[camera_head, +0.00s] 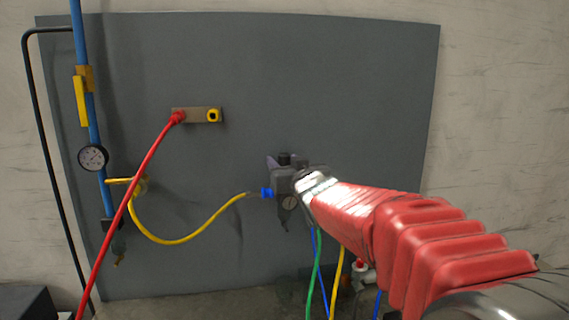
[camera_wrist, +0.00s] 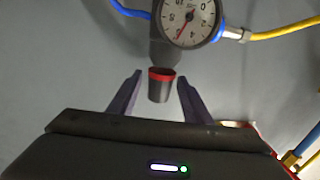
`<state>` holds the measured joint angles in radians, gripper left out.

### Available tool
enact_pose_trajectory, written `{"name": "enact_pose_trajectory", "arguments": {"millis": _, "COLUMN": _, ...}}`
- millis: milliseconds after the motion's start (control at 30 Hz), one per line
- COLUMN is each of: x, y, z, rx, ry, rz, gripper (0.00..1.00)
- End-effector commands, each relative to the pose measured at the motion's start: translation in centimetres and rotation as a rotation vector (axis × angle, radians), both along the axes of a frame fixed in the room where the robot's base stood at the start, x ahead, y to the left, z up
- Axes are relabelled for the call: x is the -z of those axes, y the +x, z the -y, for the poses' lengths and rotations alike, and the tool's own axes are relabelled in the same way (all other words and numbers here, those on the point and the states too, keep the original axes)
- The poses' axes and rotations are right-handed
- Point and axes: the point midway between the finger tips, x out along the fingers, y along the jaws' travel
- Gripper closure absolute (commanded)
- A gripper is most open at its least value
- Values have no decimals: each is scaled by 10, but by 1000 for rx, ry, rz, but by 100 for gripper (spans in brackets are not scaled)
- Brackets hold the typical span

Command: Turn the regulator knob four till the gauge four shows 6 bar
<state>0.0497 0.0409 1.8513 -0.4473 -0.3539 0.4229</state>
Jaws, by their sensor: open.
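The regulator knob (camera_wrist: 161,86), dark with a red band, shows in the wrist view below the round white gauge (camera_wrist: 200,22). My open gripper (camera_wrist: 159,84) has one purple-grey finger on each side of the knob, with a gap on both sides. The gauge's red needle points to the lower left; the picture cuts off its top and its numbers are too blurred to read surely.
A yellow hose (camera_head: 185,241) joins the regulator's left side at a blue fitting. Green, blue and yellow hoses (camera_head: 318,265) hang below it. A blue pipe with another gauge (camera_head: 93,157) stands at the left. A red hose (camera_head: 140,190) runs to a wall block (camera_head: 190,114).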

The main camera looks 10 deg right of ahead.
Motion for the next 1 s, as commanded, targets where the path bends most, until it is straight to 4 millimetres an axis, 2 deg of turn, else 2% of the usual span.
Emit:
{"name": "enact_pose_trajectory", "arguments": {"millis": 267, "x": 0, "y": -24, "z": 3, "rx": 1, "ry": 0, "rz": 0, "gripper": 55}}
{"name": "enact_pose_trajectory", "arguments": {"millis": 1000, "x": 0, "y": -112, "z": 12, "rx": 1, "ry": -1, "rz": 2, "gripper": 55}}
